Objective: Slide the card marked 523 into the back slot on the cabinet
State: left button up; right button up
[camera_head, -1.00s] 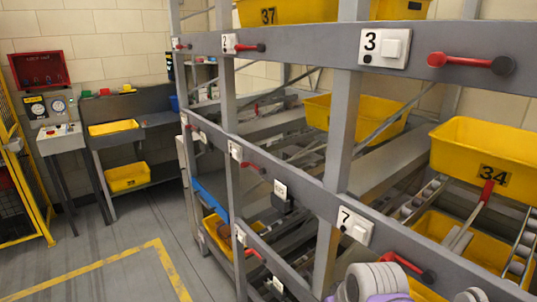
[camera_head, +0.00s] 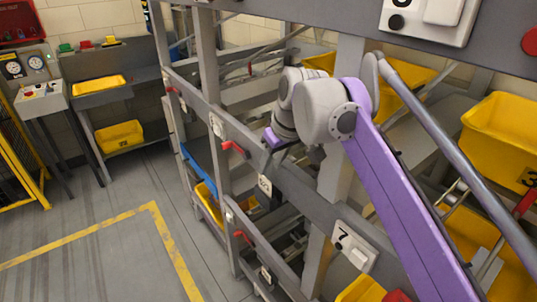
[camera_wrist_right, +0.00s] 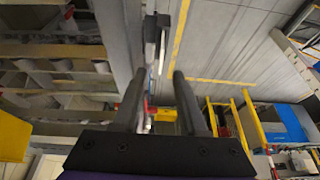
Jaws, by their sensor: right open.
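A small white card with dark print (camera_head: 264,185) hangs in a dark holder on the rack's middle rail in the head view. Its number is too small to read. My right gripper (camera_wrist_right: 160,75) is open, with its two dark fingers apart and nothing clasped between them. A thin pale and dark piece (camera_wrist_right: 155,30) stands beyond the fingertips in the wrist view; I cannot tell whether it is the card. In the head view my right wrist is above and close to the card. No cabinet with card slots can be made out. My left gripper is not in view.
The grey rack's middle rail (camera_head: 300,192) carries white number plates, including 7 (camera_head: 352,245), and red levers (camera_head: 235,148). Yellow bins (camera_head: 500,135) sit on the rack's shelves. A grey workbench (camera_head: 110,90) stands at the back left. The floor at left is clear.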

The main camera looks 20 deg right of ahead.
aim_at(265, 178)
jog(key=x, duration=0.7)
jog(key=shift+f, duration=0.15)
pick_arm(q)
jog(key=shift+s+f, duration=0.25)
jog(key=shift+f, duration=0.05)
pick_arm(e)
grip_shut()
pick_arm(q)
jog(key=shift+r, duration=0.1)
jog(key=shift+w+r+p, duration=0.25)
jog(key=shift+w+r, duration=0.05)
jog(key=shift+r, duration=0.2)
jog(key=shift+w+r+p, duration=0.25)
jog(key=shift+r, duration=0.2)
pick_arm(e)
jog(key=shift+r, duration=1.35)
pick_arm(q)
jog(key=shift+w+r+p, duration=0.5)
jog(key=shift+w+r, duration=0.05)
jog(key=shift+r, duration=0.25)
pick_arm(e)
jog(key=shift+r, duration=1.3)
